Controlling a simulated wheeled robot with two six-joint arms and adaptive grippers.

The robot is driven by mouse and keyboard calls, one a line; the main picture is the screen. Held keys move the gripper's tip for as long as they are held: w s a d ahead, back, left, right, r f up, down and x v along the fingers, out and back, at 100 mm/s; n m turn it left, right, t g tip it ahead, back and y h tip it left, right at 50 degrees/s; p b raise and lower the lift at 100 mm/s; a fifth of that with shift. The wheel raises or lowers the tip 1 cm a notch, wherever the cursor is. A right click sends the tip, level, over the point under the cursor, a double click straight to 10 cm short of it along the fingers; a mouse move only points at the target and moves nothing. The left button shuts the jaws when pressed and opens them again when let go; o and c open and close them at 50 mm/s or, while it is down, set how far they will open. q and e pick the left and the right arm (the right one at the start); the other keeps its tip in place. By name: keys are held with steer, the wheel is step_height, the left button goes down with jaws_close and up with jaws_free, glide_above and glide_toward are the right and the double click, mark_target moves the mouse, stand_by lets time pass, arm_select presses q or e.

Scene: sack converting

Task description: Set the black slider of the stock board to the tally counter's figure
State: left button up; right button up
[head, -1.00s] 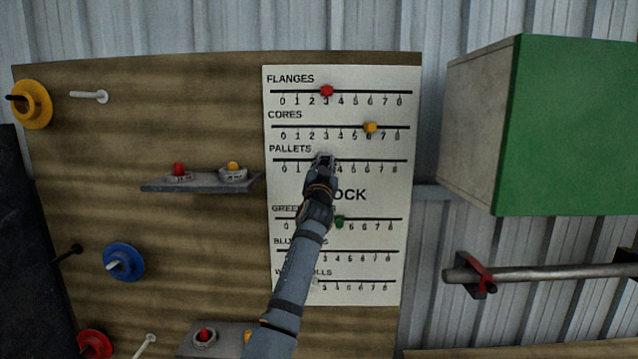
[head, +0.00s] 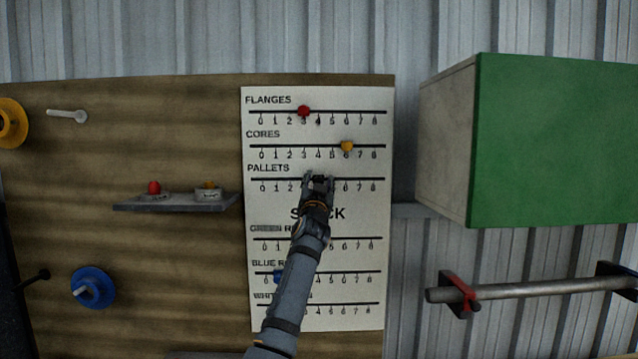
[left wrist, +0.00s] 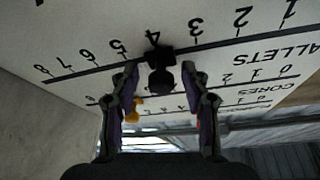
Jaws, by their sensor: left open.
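The stock board (head: 348,208) is a white panel with several numbered scales. My left gripper (head: 318,182) is at its PALLETS scale, around the 4 in the head view, and hides the slider there. In the left wrist view the picture is upside down. The black slider (left wrist: 161,78) shows on the PALLETS line near the 4. My open left gripper (left wrist: 160,72) has one finger on each side of it, with gaps visible. Small round counters with a red button (head: 154,188) and a yellow button (head: 208,187) stand on a shelf; their figures are unreadable.
A red slider (head: 304,111) sits at 3 on FLANGES and a yellow slider (head: 347,146) at 6 on CORES. A blue slider (head: 278,277) shows beside my forearm. A green box (head: 555,140) and a metal bar (head: 540,286) stick out at the right.

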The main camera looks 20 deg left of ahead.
arm_select(q)
steer(key=shift+s, duration=0.1)
steer(key=v, duration=1.1)
steer(key=shift+s+f, duration=0.15)
steer(key=shift+s, duration=0.2)
steer(key=shift+d+f, duration=0.1)
steer(key=shift+f, duration=0.05)
